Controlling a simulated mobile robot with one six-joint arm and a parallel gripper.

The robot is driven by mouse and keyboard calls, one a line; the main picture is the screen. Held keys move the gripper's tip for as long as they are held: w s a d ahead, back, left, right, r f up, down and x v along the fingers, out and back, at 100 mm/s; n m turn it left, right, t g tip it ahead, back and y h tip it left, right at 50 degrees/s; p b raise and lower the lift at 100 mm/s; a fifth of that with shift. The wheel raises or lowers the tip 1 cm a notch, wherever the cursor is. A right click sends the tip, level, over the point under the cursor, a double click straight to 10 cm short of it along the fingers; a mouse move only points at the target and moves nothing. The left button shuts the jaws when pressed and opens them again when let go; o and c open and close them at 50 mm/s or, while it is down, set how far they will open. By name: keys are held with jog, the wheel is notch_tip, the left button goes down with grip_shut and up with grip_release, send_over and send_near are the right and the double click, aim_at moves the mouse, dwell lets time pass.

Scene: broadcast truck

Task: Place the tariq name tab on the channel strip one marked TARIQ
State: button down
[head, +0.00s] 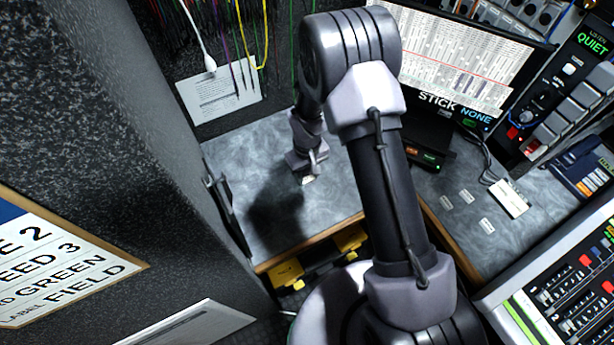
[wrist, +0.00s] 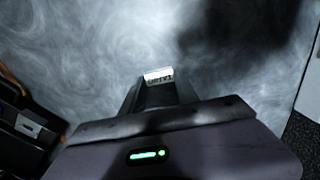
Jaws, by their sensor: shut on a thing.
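My gripper (head: 310,172) is shut on a small white name tab (head: 307,180) low over the grey desk, left of the middle. In the wrist view my gripper (wrist: 158,82) has the white tab (wrist: 158,75) between its fingertips; its dark lettering is too small to read surely. I cannot tell whether the tab touches the desk. A mixing console (head: 570,305) with faders and red and blue buttons stands at the lower right. No strip marked TARIQ is readable on the part that shows.
Several small pale tabs (head: 487,226) lie on the right of the desk (head: 250,160), beside a white block-like item (head: 509,198) with a cable. A monitor (head: 460,60) and a black box (head: 425,155) stand behind. A dark speckled wall (head: 170,130) bounds the left.

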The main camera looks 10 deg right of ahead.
jog(key=shift+r, duration=0.15)
jog(key=c, duration=0.9)
grip_release()
